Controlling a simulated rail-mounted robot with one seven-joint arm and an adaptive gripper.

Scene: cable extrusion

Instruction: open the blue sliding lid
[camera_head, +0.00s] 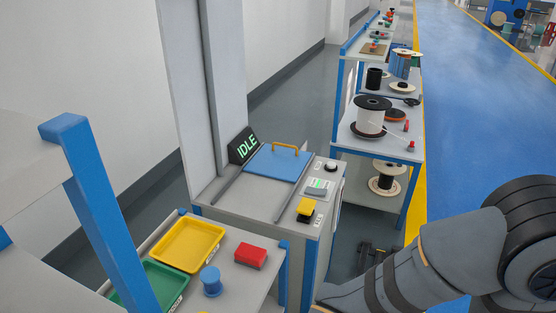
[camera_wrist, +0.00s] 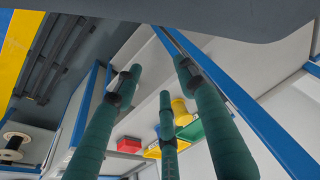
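The blue sliding lid (camera_head: 278,165) lies flat on top of a grey machine cabinet (camera_head: 258,205), between two dark rails. A yellow handle (camera_head: 285,147) stands at its far edge. Bare grey surface shows between the rails on the near side of the lid. My gripper (camera_wrist: 155,82) has three long green fingers, spread apart with nothing between them. The head view shows my arm at the lower right but not the fingers. The gripper is apart from the lid. I cannot make out the lid in the wrist view.
A dark display reading IDLE (camera_head: 246,145) stands left of the lid. A yellow button (camera_head: 305,207) and a small panel (camera_head: 319,187) sit on the right. A nearer bench holds a yellow tray (camera_head: 188,245), red block (camera_head: 250,257) and blue spool (camera_head: 211,281). Shelves with spools stand behind.

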